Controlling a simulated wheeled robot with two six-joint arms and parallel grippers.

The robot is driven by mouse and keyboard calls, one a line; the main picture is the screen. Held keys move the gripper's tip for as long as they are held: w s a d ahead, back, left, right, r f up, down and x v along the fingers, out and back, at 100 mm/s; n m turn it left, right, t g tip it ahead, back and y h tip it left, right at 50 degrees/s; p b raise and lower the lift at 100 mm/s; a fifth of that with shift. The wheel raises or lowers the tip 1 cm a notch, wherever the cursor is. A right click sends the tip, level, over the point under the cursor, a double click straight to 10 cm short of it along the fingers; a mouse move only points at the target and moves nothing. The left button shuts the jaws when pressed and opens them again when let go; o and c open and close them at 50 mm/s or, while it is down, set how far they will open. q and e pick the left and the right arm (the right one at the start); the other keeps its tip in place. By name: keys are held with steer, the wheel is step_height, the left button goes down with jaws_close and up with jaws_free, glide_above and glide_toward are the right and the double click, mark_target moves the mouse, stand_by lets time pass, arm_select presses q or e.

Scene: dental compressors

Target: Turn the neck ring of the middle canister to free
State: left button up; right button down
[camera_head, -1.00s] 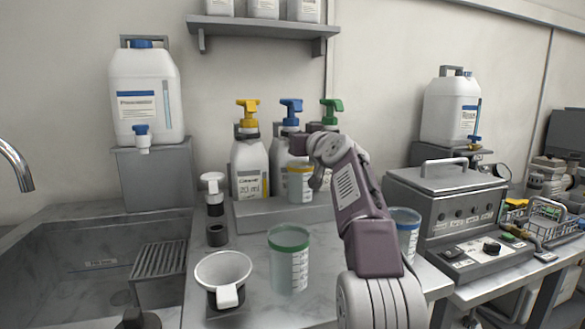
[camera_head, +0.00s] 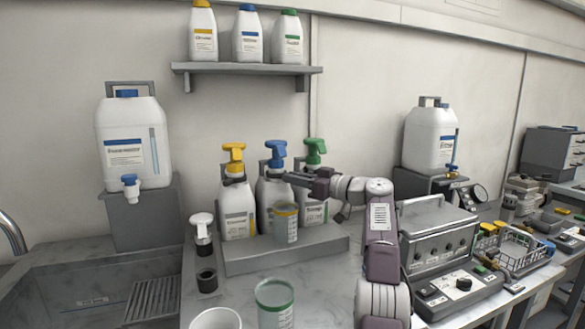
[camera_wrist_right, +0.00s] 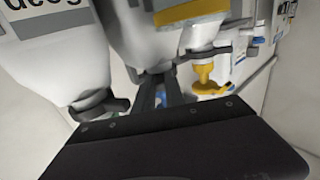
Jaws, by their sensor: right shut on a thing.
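The middle canister (camera_head: 268,193) is white with a blue pump head (camera_head: 276,150). It stands in a row between a canister with a yellow pump (camera_head: 237,210) and one with a green pump (camera_head: 313,208). My right gripper (camera_head: 287,178) reaches in from the right at the height of the middle canister's neck and is shut on the dark neck ring. My left gripper is not in view.
A yellow-rimmed cup (camera_head: 286,225) stands in front of the middle canister. A green-rimmed cup (camera_head: 274,302) stands nearer on the counter. A grey control unit (camera_head: 438,245) is to the right. A shelf (camera_head: 245,68) with several bottles hangs above.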

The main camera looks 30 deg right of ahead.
steer(key=shift+f, duration=0.25)
steer(key=c, duration=1.4)
jaws_free()
steer(key=shift+r, duration=0.1)
steer(key=b+v, duration=0.3)
steer(key=v, duration=0.6)
steer(key=shift+d, duration=0.1)
